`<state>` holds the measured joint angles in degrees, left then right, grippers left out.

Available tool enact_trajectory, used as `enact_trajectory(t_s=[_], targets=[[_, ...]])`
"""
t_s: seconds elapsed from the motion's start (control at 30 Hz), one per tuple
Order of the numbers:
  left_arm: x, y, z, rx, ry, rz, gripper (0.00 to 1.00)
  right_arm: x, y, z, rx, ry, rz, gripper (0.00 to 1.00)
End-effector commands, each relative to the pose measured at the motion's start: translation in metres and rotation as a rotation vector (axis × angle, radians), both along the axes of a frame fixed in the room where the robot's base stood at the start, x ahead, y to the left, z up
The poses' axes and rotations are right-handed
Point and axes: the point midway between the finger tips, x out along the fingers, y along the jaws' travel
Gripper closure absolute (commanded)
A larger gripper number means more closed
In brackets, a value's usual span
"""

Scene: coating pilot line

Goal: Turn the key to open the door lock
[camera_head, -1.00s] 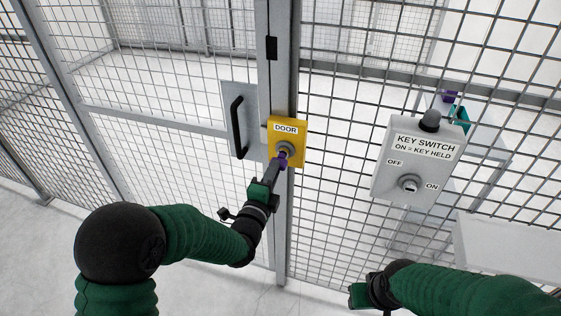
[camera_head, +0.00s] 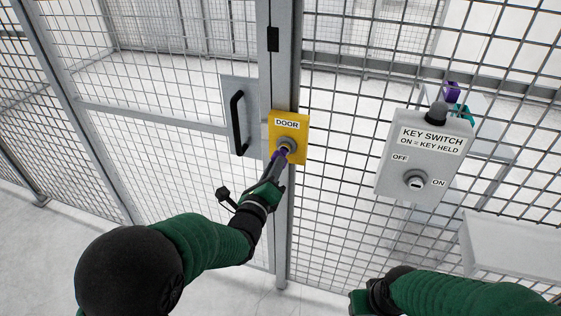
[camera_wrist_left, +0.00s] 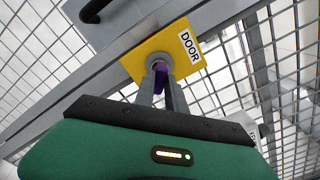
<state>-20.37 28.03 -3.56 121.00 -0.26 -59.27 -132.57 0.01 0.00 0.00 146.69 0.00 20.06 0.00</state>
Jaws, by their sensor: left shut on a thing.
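The yellow door lock (camera_head: 300,152) with a DOOR label is on the grey post beside the mesh door. My left gripper (camera_head: 283,155) is shut on a purple key at the lock's round cylinder (camera_head: 287,143). The purple key (camera_wrist_left: 160,77) shows between the fingers in the left wrist view, in front of the cylinder. How far the key sits in the lock is hidden by the fingers. The black door handle (camera_head: 237,122) is on a grey plate left of the lock. My right gripper (camera_head: 362,303) is low, apart from everything; its fingers are not clear.
A grey key switch box (camera_head: 423,165), marked OFF and ON, is mounted on the mesh at right. A purple thing (camera_head: 452,90) and a teal thing (camera_head: 464,112) are behind it. A white surface (camera_head: 510,245) stands at lower right.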

Motion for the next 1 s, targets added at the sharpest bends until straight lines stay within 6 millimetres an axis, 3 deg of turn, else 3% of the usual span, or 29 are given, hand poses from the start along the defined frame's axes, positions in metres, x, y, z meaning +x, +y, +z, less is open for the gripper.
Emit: enact_trajectory(t_s=[0.27, 0.5, 0.6, 0.63, 0.8, 1.0], targets=[[-0.003, -0.005, -0.008, 0.048, 0.002, -0.011, 1.0, 0.0, 0.0, -0.003, 0.0, 0.0, 0.0, 0.59], [-0.004, -0.007, -0.007, 0.586, -0.17, -0.015, 1.0, 0.0, 0.0, -0.01, 0.0, 0.0, 0.0, 0.59], [-0.003, -0.006, -0.006, 0.717, -0.21, -0.014, 1.0, 0.0, 0.0, -0.008, 0.0, 0.0, 0.0, 0.59], [-0.003, -0.005, -0.007, 0.71, -0.208, -0.012, 0.81, 0.0, 0.0, -0.009, 0.0, 0.0, 0.0, 0.59], [-0.003, -0.005, -0.005, 0.703, -0.21, -0.009, 0.59, 0.0, 0.0, -0.008, 0.0, 0.0, 0.0, 0.59], [-0.002, -0.005, -0.004, 0.701, -0.212, -0.008, 0.59, 0.0, 0.0, -0.008, 0.0, 0.0, 0.0, 0.59]])
